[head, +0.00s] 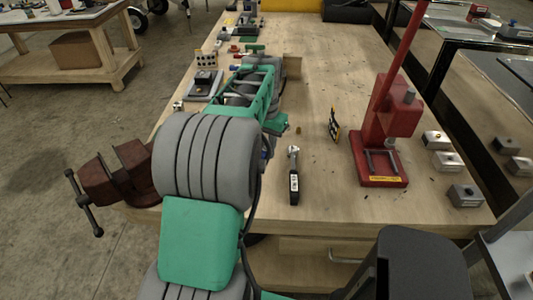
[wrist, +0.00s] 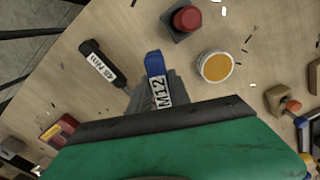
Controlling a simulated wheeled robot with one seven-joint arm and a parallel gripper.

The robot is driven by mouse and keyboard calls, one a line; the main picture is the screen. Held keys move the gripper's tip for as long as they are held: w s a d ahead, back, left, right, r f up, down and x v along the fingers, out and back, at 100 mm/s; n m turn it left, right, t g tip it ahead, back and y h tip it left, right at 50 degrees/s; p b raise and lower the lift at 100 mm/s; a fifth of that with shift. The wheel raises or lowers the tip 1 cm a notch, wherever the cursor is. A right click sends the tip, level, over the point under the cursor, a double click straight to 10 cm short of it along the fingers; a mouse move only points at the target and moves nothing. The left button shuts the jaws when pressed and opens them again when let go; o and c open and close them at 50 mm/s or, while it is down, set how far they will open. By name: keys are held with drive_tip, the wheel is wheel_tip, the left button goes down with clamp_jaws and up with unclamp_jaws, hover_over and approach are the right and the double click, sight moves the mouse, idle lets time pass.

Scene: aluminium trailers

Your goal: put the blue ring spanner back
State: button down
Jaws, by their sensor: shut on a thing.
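The blue ring spanner (wrist: 154,63) shows in the wrist view as a short blue end with a white M12 label, just beyond the dark edge of my gripper. My gripper (wrist: 172,96) is shut on it; only a grey part of the jaws shows, beside the label. The rest of the spanner is hidden behind the gripper body. In the head view my arm covers the gripper, and I cannot make out the spanner there. No empty place for the spanner can be made out for certain.
A tool with a black handle and white label (head: 294,183) lies on the workbench (head: 330,205). A red press (head: 385,145) stands to the right, a brown vise (head: 120,172) at the left edge. The wrist view shows a red button (wrist: 187,18) and a yellow-topped tin (wrist: 215,67).

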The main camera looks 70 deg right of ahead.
sight(266, 165)
drive_tip(key=d+f, duration=0.3)
drive_tip(key=shift+w+f, duration=0.3)
drive_tip(key=shift+w, duration=0.1)
drive_tip(key=shift+d+f+p, duration=0.1)
drive_tip(key=shift+f+p, duration=0.3)
drive_tip(key=shift+f, duration=1.4)
drive_tip(key=c, duration=1.2)
unclamp_jaws()
drive_tip(key=shift+f, duration=0.1)
